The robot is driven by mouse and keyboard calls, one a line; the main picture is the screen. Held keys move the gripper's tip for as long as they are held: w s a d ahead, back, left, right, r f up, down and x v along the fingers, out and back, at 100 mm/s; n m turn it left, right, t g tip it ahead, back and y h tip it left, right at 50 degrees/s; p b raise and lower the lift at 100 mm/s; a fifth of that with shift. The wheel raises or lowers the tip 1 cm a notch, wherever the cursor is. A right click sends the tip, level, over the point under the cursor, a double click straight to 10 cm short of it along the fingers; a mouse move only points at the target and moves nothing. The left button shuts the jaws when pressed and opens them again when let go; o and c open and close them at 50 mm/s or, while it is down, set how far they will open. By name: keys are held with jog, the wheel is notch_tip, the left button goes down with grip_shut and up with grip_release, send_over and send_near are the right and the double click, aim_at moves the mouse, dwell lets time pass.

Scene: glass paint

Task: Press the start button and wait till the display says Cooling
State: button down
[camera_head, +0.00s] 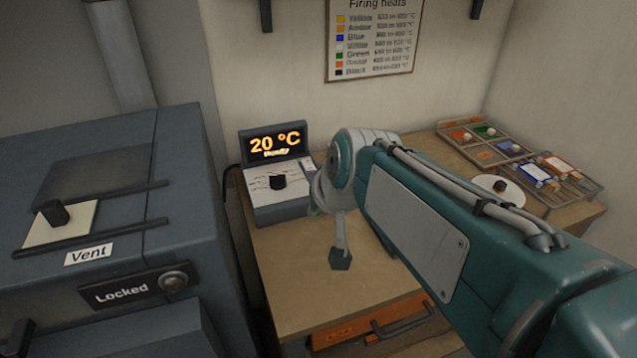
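The control box stands on the wooden table (300,290) in the camera_head view. Its display (277,144) reads "20 °C" in orange, with a smaller line below that looks like "Ready". A black knob (278,182) sits on the sloped panel (262,198) with dial marks around it. I cannot make out a start button; the panel's right edge is partly covered by my arm's end. My gripper (340,258) hangs over the table just right of the box, its dark tip pointing down. Its fingers overlap in this view, and I see nothing held.
A blue-grey kiln (180,235) labelled "Vent" and "Locked" fills the left. Paint trays (480,145) and a white disc (497,190) lie at the table's right. An orange drawer (350,332) is below the front edge. A "Firing heats" chart (372,40) hangs behind.

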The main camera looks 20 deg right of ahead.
jog(key=w+d+f+m+t, duration=0.1)
jog(key=w+d+f+m, duration=0.1)
jog(key=w, duration=0.7)
jog(key=w+d+f+m, duration=0.1)
jog(key=w+d, duration=0.3)
jog(key=w, duration=0.5)
jog(key=w+d+f+m+t, duration=0.1)
jog(key=w+d, duration=0.3)
jog(key=w, duration=0.5)
jog(key=shift+f+m+t, duration=0.3)
jog(key=shift+f+m, duration=0.5)
jog(key=shift+m, duration=0.1)
jog(key=shift+s, duration=0.1)
jog(key=shift+f, duration=4.45)
jog(key=shift+f, duration=0.1)
jog(key=shift+f, duration=0.2)
jog(key=shift+f, duration=0.45)
jog(key=shift+r, duration=0.85)
